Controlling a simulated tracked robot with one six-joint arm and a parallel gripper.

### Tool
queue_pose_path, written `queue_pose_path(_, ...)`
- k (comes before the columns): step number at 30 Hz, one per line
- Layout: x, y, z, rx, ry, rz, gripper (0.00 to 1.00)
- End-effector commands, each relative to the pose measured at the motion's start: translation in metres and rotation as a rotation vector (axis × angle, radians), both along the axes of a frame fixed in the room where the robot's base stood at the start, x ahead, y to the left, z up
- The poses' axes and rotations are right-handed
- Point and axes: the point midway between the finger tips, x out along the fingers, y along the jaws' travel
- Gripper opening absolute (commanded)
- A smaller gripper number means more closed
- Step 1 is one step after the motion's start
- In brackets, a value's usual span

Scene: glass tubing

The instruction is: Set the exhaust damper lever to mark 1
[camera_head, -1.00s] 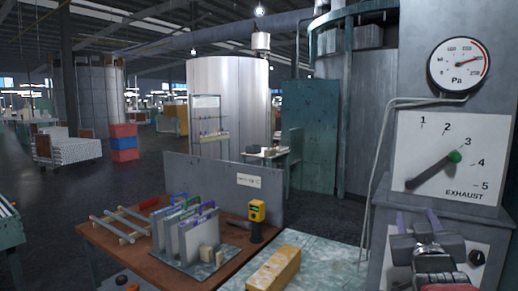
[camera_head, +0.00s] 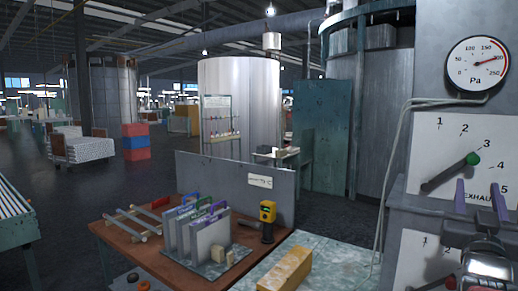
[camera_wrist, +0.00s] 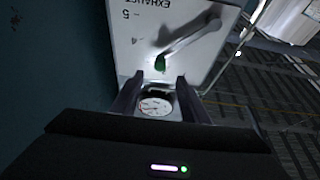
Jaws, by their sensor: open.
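The exhaust damper lever is a grey bar (camera_head: 447,174) with a green knob (camera_head: 474,159) on a white dial plate (camera_head: 428,150) marked 1 to 5. Its knob end points between marks 3 and 4, and its other end is at lower left. My gripper (camera_head: 481,188) is open and empty, its two purple fingers pointing up just below the knob and covering part of the EXHAUST label. In the wrist view, where the plate appears upside down, the green knob (camera_wrist: 160,63) lies just beyond the gap between my fingertips (camera_wrist: 158,85). I see no contact.
A round Pa gauge (camera_head: 476,63) is above the plate, with a pipe (camera_head: 395,150) running down beside it. A second white plate (camera_head: 415,262) is below, partly behind my arm. A workbench (camera_head: 140,255) with racked panels and a yellow block (camera_head: 285,270) stand to the left.

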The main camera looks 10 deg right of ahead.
Motion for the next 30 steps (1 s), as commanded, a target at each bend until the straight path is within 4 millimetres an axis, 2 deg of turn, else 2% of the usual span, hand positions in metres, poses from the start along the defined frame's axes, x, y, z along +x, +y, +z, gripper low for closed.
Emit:
queue_pose_path(24,0.066,-0.073,0.04,-0.001,0.001,0.003,0.41)
queue_pose_path(30,0.076,-0.084,0.046,0.001,0.001,0.003,0.41)
